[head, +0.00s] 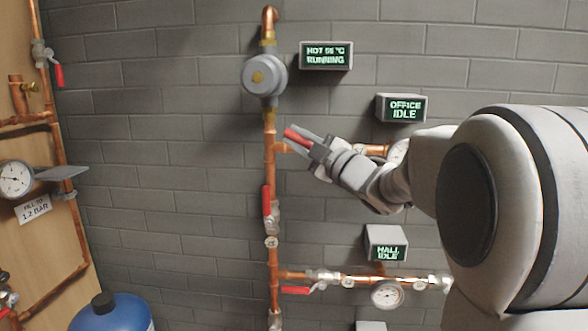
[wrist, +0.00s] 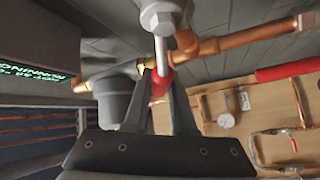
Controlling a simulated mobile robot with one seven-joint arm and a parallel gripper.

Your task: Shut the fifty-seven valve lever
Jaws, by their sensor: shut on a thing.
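My gripper (head: 298,138) is at the office branch, its fingers closed around a red valve lever (head: 293,134). The valve body behind it is mostly hidden by my gripper in the head view. In the wrist view my gripper (wrist: 163,84) has the red lever (wrist: 160,88) between its fingers, just below a metal valve with a bolt head (wrist: 163,22). The lever slants up and left in the head view. No readable fifty-seven tag shows; the small round tags are too small to read.
A vertical copper pipe (head: 269,150) carries a grey pump (head: 265,76) and another red lever (head: 267,199). Below, the hall branch has a red lever (head: 296,290) and a gauge (head: 386,295). The office display (head: 401,108) is close above my wrist. A wooden panel (head: 75,200) stands left.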

